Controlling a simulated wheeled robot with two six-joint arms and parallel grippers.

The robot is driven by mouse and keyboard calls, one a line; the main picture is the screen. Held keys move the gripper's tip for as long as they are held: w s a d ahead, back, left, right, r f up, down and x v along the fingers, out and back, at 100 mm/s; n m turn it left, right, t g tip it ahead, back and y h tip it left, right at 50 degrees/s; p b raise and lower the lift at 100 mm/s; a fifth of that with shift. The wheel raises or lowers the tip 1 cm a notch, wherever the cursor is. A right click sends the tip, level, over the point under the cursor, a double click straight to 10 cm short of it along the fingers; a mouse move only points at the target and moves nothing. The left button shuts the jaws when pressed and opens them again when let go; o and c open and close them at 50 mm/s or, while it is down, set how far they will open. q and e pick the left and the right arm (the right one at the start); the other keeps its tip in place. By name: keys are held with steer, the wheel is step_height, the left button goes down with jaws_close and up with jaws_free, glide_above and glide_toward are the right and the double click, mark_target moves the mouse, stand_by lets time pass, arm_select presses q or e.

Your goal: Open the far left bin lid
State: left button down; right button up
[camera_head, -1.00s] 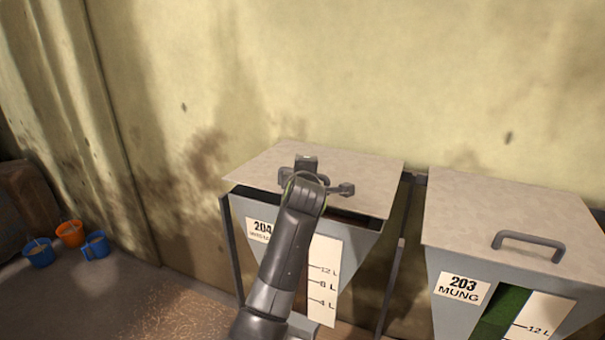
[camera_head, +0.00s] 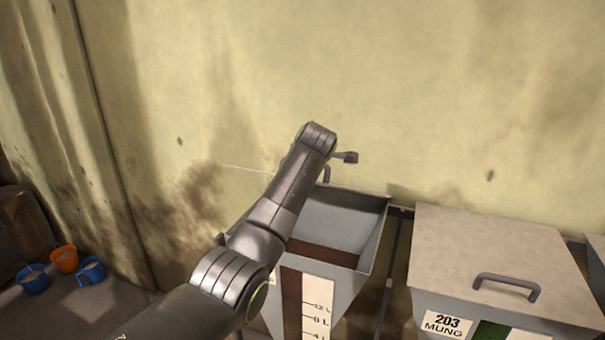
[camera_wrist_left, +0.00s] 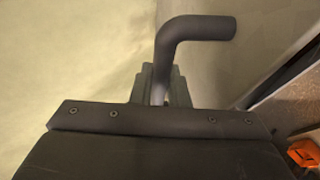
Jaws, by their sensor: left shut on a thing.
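The far left bin (camera_head: 340,225) stands open at the centre of the head view, with dark brown contents (camera_head: 325,254) low inside. Its raised lid (camera_head: 245,168) shows only as a thin pale edge to the left of my wrist; my arm hides much of it. My left gripper (camera_wrist_left: 160,88) is shut on the dark bent lid handle (camera_wrist_left: 195,28) in the left wrist view. In the head view my left arm reaches over the bin's left side, with the wrist above its back edge. My right gripper is not in view.
The bin labelled 203 MUNG (camera_head: 490,255) stands to the right, its lid shut and its handle (camera_head: 507,286) on top. A stained wall (camera_head: 400,90) rises close behind. Blue and orange cups (camera_head: 64,260) stand on the floor at far left.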

arm_select(q)
steer(key=shift+w+d+r, duration=0.15)
steer(key=shift+w+r, duration=0.35)
steer(key=shift+r, duration=0.1)
steer(key=shift+w+d+r, duration=0.15)
steer(key=shift+w+r, duration=0.3)
steer(key=shift+r, duration=0.15)
steer(key=c, duration=1.4)
jaws_free()
steer(key=shift+f, duration=0.1)
steer(key=shift+s+d+r+b, duration=0.15)
steer(key=shift+s+r+b, duration=0.1)
steer(key=shift+s+b, duration=0.2)
steer(key=b+v, duration=0.7)
steer(key=v, duration=0.9)
steer(key=shift+r+b, duration=0.15)
steer(key=shift+b, duration=0.15)
